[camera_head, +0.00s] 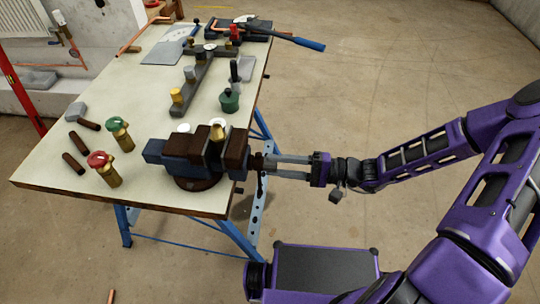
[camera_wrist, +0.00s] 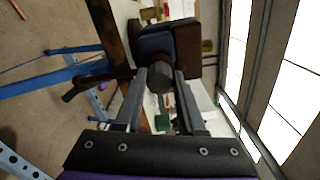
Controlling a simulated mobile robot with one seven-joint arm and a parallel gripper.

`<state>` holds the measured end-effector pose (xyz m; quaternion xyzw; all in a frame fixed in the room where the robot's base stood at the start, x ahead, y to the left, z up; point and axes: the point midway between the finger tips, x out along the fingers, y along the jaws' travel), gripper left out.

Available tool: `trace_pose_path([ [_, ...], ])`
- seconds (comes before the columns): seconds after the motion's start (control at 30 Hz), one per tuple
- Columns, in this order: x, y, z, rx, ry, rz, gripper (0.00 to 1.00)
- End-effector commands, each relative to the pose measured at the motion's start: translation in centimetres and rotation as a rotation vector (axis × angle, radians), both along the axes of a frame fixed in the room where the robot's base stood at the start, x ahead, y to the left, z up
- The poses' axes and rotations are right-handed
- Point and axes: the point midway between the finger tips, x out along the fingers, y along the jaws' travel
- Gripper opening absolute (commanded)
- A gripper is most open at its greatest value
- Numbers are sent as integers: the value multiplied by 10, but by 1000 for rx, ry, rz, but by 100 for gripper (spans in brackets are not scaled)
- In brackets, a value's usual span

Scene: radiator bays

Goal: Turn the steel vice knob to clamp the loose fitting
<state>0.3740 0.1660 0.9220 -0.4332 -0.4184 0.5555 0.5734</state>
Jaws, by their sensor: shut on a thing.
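A blue and brown bench vice (camera_head: 178,150) is mounted at the near right edge of the table. My gripper (camera_head: 271,167) comes in from the right, level with the vice's screw end. Its two fingers are shut on the round grey steel vice knob (camera_wrist: 160,78), seen between the fingertips in the wrist view (camera_wrist: 158,75). In the head view the fingers largely hide the knob. A dark handle bar (camera_head: 261,185) hangs down beside the fingertips. A pale-topped fitting (camera_head: 217,127) shows at the vice jaws; whether the jaws touch it I cannot tell.
The table (camera_head: 60,165) holds a red-topped valve (camera_head: 103,167), a green-topped valve (camera_head: 120,134), several dark pipe pieces, a grey manifold (camera_head: 195,80) and a green-based item (camera_head: 230,102). A blue-handled tool (camera_head: 290,39) overhangs the far right edge. Floor to the right is clear.

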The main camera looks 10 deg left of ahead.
Motion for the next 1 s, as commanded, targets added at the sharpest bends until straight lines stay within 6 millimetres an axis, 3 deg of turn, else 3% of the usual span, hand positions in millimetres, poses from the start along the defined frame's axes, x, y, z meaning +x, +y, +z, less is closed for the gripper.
trace_pose_path([
  [0.73,1,-2,-2,32,1038,-7,0],
  [0.77,2,-2,-2,34,1029,-8,44],
  [0.8,1,-2,-2,34,1026,-8,52],
  [0.83,1,-2,-1,34,1025,-7,57],
  [1.0,1,-1,-1,35,1023,-5,57],
])
